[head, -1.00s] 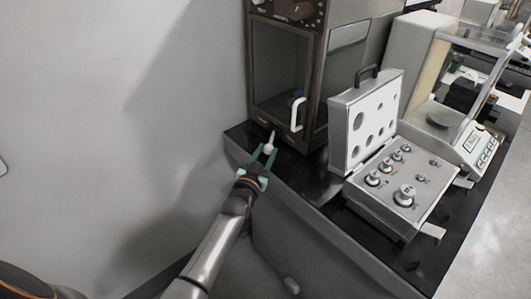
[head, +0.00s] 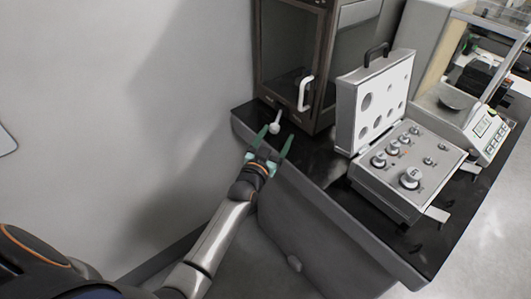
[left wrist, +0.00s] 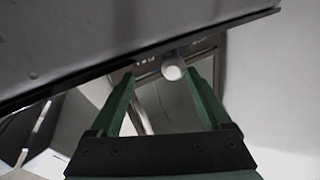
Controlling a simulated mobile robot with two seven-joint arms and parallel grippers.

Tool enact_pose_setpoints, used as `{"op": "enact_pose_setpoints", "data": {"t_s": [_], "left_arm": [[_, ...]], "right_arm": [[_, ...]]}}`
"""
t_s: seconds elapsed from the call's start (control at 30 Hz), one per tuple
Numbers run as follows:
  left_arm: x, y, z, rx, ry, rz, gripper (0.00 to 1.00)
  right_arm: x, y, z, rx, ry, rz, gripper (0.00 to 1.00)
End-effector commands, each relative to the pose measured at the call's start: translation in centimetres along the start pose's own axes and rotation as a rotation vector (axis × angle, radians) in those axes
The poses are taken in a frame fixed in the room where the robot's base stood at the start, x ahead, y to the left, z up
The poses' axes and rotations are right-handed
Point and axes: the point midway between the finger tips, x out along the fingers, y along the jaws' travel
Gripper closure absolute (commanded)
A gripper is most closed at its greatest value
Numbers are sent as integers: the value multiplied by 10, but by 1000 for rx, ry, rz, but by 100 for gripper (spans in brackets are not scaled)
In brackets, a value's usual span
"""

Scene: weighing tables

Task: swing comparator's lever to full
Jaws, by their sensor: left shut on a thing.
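The comparator (head: 287,52) is the dark-framed cabinet with a glass front at the top middle of the head view. Its lever (head: 275,128) sticks out low at the front and ends in a pale round knob. My left gripper (head: 276,138) reaches it from below, its green fingers on either side of the knob. In the left wrist view, the lever's knob (left wrist: 173,69) shows end-on between the fingertips of my left gripper (left wrist: 160,76). It looks nearer the right finger; contact is hard to make out. My right gripper is out of view.
A white door handle (head: 305,93) is on the comparator's front. Right of it, an open weight case (head: 372,98) stands on the black table top (head: 318,160), with a balance (head: 487,135) behind. A grey wall (head: 120,90) is on the left.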

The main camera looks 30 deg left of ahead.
Motion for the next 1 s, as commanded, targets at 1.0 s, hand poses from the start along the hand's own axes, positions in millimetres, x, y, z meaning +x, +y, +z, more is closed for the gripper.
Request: {"op": "enact_pose_setpoints", "data": {"t_s": [1.0], "left_arm": [[-103, 0, 2, -4, -6, 1, 30]], "right_arm": [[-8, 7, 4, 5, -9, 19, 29]]}}
